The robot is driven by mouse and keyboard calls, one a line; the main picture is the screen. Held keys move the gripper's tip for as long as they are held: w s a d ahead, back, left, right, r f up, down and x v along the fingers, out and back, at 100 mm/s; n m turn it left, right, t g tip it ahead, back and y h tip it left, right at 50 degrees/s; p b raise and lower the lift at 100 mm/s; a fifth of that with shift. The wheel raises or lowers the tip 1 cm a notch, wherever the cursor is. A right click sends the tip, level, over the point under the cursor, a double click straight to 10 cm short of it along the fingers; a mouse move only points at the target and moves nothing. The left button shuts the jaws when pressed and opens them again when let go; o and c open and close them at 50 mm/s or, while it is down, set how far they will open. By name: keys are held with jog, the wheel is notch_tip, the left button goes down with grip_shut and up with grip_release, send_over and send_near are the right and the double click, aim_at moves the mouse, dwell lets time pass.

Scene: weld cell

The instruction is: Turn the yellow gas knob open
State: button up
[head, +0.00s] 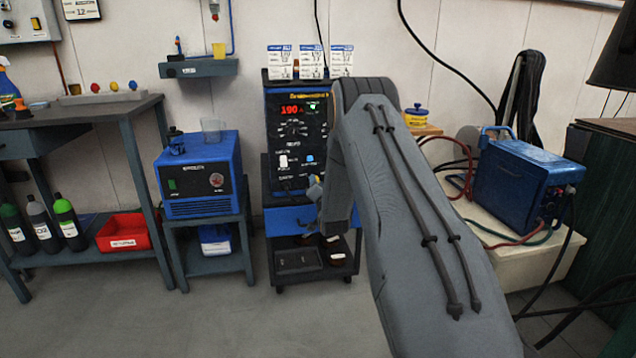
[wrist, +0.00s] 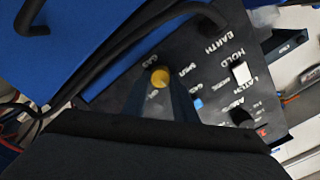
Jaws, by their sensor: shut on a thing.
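The yellow gas knob (wrist: 160,78) shows as a small round yellow cap on the black lower panel of the welder, in the wrist view. My gripper (wrist: 159,90) is at the panel with its two dark fingers on either side of the knob, shut on it. White lettering surrounds the knob, partly covered by the fingers; I cannot tell which mark the knob points to. In the head view the welder (head: 296,120) stands against the wall with a red 190 display.
Beside the knob are a white switch (wrist: 241,72), a small blue button (wrist: 198,103) and a black knob (wrist: 242,117). A black cable (wrist: 130,52) runs close by. A blue unit (head: 200,175) stands left of the welder. Open floor (head: 200,320) lies in front.

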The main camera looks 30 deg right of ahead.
jog(key=shift+d+f+m+p, duration=0.1)
jog(key=shift+m+p, duration=0.5)
jog(key=shift+m, duration=1.5)
jog(key=shift+f+m+p, duration=0.1)
jog(key=shift+m+p, duration=0.45)
jog(key=shift+m, duration=1.55)
jog(key=o, duration=1)
jog(key=shift+r, duration=0.1)
jog(key=p+v, duration=0.1)
jog(key=v, duration=0.7)
jog(key=shift+p, duration=0.3)
jog(key=shift+w, duration=0.1)
